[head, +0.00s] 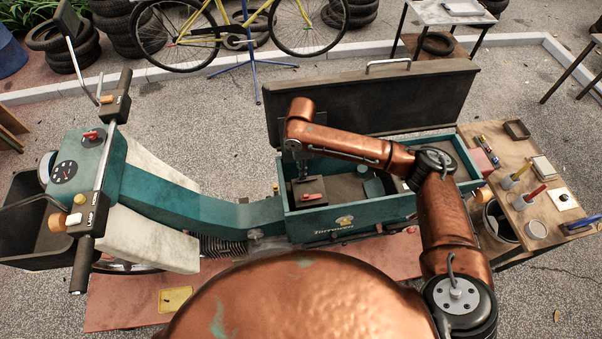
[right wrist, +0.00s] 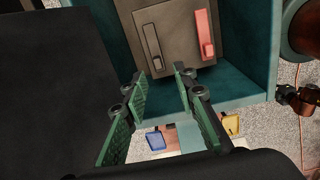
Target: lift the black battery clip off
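A box-shaped battery (right wrist: 178,50) stands in the open teal cargo box (head: 330,222) of the scooter. In the right wrist view the black clip (right wrist: 152,62) sits on the battery's left side, and a red clip (right wrist: 207,47) sits on its right. The red clip also shows in the head view (head: 312,197); the black clip is hard to make out there. My right gripper (right wrist: 161,72) is open and empty, its green fingers apart near the black clip and not around it. In the head view this gripper (head: 301,172) hangs over the battery. My left gripper is not in view.
The box's dark lid (head: 370,100) stands open behind the box. A wooden side table (head: 530,215) with brushes and small trays is at the right. The scooter's handlebar (head: 100,180) is at the left. The box walls close in around the battery.

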